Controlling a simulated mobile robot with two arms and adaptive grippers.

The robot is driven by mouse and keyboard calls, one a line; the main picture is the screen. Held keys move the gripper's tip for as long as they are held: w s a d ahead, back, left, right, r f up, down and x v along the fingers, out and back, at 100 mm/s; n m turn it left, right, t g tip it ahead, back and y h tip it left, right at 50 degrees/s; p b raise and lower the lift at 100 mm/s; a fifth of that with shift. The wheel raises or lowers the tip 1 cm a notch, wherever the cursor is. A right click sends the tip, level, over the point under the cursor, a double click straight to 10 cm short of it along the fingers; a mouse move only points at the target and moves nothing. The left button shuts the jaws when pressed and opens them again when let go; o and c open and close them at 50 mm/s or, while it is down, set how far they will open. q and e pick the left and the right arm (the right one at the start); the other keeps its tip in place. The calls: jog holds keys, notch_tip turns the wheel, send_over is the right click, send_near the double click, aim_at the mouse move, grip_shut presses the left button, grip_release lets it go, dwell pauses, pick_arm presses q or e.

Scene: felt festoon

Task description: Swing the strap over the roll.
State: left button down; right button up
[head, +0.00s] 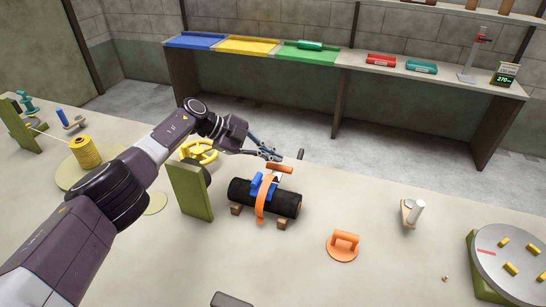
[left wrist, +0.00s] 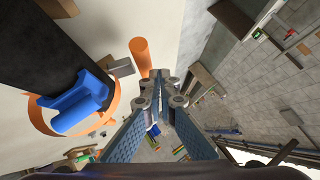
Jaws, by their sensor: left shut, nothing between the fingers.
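A black roll (head: 283,203) lies on small wooden blocks on the table. An orange strap (head: 261,207) crosses the top of the roll and runs down its near side, with a blue holder (head: 262,187) beside it. In the left wrist view the strap (left wrist: 38,119) curves in a loop around the blue holder (left wrist: 78,104). An orange bar (head: 279,168) shows just behind the roll's top; in the wrist view the orange bar (left wrist: 140,51) lies left of the fingertips, apart from them. My left gripper (head: 278,157) is shut and empty, just behind the bar. My right gripper is out of view.
A green upright board (head: 190,192) stands left of the roll, with a yellow wheel (head: 199,150) behind it. An orange handled disc (head: 343,245) lies to the front right. A grey round plate (head: 505,265) is at far right.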

pick_arm(q)
jog(key=shift+s+a+r+p, duration=0.1)
jog(key=shift+s+r+p, duration=0.15)
jog(key=shift+r+p, duration=0.6)
jog(key=v, duration=1.2)
jog(key=shift+s+r, duration=0.2)
jog(key=shift+r, duration=0.05)
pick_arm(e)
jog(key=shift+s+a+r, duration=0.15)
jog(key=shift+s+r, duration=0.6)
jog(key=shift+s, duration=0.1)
